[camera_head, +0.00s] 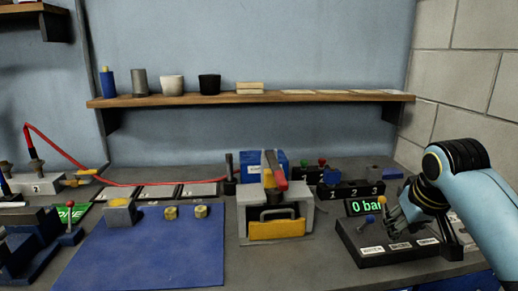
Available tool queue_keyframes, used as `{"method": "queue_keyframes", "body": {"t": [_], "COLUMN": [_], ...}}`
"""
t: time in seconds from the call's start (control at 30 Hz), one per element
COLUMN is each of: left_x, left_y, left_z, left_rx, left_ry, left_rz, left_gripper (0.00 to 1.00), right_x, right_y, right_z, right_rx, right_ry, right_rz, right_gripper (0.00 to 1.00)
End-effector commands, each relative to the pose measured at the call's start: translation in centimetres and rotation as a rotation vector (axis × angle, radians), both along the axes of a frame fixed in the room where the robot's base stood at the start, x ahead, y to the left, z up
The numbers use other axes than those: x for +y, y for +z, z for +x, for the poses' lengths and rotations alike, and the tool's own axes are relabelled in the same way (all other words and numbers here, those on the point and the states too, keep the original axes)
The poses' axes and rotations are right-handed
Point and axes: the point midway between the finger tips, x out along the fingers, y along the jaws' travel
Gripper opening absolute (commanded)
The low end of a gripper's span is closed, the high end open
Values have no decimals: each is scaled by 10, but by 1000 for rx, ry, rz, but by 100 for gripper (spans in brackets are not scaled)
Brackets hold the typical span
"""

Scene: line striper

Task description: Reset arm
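My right arm (480,205) comes in from the right edge, light blue with a black wrist. Its gripper (393,216) hangs over a black control box (400,254) with small white labels along its front. The gripper is close to a lever with a yellow knob (383,200); I cannot tell if they touch. The fingers are small and partly merge with the dark box, so their opening is unclear. A second lever with a blue knob (369,220) stands on the left of the box. My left gripper is not in view.
A display (367,206) reads 0 bar behind the box. A grey fixture (305,220) with a yellow-fronted handle stands mid-bench. A blue mat (150,255) holds small yellow parts. A red hose (60,150) runs at left. A wooden shelf (225,99) spans the wall.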

Motion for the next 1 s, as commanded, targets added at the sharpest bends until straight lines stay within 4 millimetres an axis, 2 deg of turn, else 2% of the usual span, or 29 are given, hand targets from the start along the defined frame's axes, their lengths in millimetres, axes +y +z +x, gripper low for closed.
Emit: {"method": "queue_keyframes", "body": {"t": [0.03, 0.1, 0.2, 0.4, 0.6, 0.77, 0.8, 1.0], "left_x": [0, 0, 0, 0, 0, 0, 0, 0], "left_y": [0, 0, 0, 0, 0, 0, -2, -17], "left_z": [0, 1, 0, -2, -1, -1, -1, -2], "left_rx": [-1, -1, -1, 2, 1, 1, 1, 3], "left_ry": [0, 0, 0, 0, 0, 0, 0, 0], "left_rz": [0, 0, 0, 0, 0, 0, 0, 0], "left_gripper": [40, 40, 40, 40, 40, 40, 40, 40], "right_x": [7, 16, 25, 36, 44, 49, 49, 44], "right_y": [-20, -34, -43, -43, -34, -23, -28, -93], "right_z": [-40, -87, -141, -215, -270, -308, -311, -298], "right_rx": [26, 49, 76, 111, 140, 160, 165, 184], "right_ry": [15, 32, 50, 71, 85, 93, 93, 86], "right_rz": [-1, -1, -1, 5, 11, 18, 19, 20], "right_gripper": [35, 35, 35, 35, 35, 35, 35, 35]}}
